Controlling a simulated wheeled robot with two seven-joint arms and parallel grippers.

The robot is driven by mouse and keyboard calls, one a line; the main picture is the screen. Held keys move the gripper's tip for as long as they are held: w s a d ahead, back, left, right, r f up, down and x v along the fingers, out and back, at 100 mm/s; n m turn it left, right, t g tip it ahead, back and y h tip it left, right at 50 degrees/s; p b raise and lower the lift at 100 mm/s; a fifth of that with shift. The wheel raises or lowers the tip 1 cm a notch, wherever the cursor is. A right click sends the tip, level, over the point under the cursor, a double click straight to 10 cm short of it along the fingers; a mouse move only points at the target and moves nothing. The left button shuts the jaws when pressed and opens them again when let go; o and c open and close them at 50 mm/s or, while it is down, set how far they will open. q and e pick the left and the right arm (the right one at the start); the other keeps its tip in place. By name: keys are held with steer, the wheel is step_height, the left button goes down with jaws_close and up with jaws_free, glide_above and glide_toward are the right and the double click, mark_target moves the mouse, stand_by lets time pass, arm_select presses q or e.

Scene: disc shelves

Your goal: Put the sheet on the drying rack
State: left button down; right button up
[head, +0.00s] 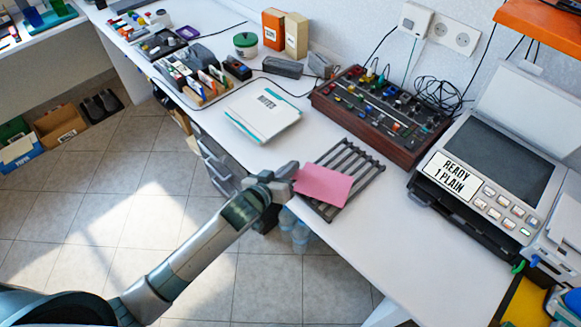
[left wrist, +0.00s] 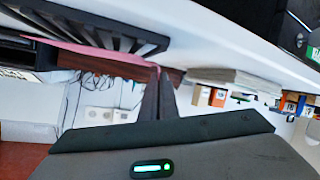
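The pink sheet (head: 324,186) lies over the front left part of the dark slatted drying rack (head: 357,161) on the white desk. My left gripper (head: 291,178) is at the sheet's left edge, with its fingers closed on that edge. In the left wrist view the two dark fingers (left wrist: 158,92) are close together, and the sheet (left wrist: 98,52) shows as a thin pink strip beside the rack's bars (left wrist: 105,37). I cannot tell whether the sheet touches the slats. My right gripper is not in view.
A wooden-sided control panel (head: 378,112) stands behind the rack. A printer (head: 486,180) marked "READY 1 PLAIN" is to the right. A white notes pad (head: 264,112) lies to the left. The desk (head: 385,240) in front of the printer is clear.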

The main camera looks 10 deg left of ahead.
arm_select(q)
steer(key=shift+f, duration=0.15)
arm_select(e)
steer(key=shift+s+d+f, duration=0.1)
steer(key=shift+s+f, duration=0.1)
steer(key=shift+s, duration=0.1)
arm_select(q)
steer(key=shift+f+b, duration=0.35)
steer(key=shift+f, duration=0.15)
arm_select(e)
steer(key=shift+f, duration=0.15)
arm_select(q)
steer(key=c, duration=2)
jaws_free()
